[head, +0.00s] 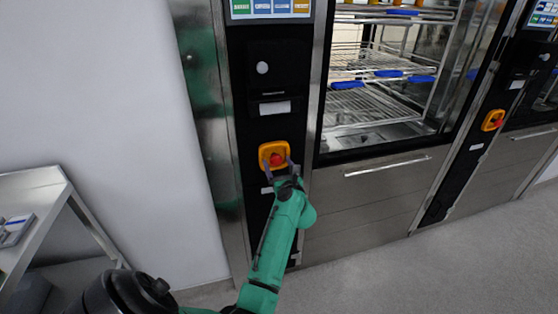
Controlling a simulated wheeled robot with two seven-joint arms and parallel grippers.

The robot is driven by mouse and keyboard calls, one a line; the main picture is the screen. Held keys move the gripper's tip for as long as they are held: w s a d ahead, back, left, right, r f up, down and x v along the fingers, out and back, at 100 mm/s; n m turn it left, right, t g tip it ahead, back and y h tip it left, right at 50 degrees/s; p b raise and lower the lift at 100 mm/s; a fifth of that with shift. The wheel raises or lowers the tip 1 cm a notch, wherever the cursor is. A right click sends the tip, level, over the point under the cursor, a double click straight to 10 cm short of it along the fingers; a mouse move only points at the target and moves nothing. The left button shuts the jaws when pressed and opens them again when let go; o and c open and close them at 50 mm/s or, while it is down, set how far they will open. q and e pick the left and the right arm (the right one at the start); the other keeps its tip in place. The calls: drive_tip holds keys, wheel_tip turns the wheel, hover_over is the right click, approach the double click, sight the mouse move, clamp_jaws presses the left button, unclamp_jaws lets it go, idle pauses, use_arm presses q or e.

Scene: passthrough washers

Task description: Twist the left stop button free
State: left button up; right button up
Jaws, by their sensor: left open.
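The left stop button (277,159) is a red knob in a yellow-orange square housing (264,150) on the black panel of the left washer. My left gripper (279,169) is at the end of the green arm. Its open fingers reach up to the lower part of the housing, one on each side of the red knob. I cannot tell whether the fingers touch the knob. My right gripper is not in view.
A second stop button (493,120) is on the right washer's panel. A glass-fronted chamber with wire racks (375,105) stands between the panels, above a steel drawer handle (388,166). A metal cart (38,215) stands at the left. Grey floor (440,270) is clear at the lower right.

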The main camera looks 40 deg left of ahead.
use_arm(q)
drive_tip(key=shift+s+r, duration=0.1)
drive_tip(key=shift+s, duration=0.05)
drive_tip(key=shift+c, duration=0.4)
drive_tip(key=shift+d, duration=0.1)
drive_tip(key=c, duration=0.5)
clamp_jaws()
drive_tip(key=shift+r+m+p, duration=0.1)
drive_tip(key=shift+m+p, duration=0.2)
drive_tip(key=shift+p, duration=0.1)
drive_tip(key=m+p, duration=0.2)
drive_tip(key=shift+m, duration=0.3)
drive_tip(key=m+p, duration=0.2)
drive_tip(key=shift+m, duration=0.4)
drive_tip(key=shift+m+p, duration=0.3)
drive_tip(key=shift+p, duration=0.05)
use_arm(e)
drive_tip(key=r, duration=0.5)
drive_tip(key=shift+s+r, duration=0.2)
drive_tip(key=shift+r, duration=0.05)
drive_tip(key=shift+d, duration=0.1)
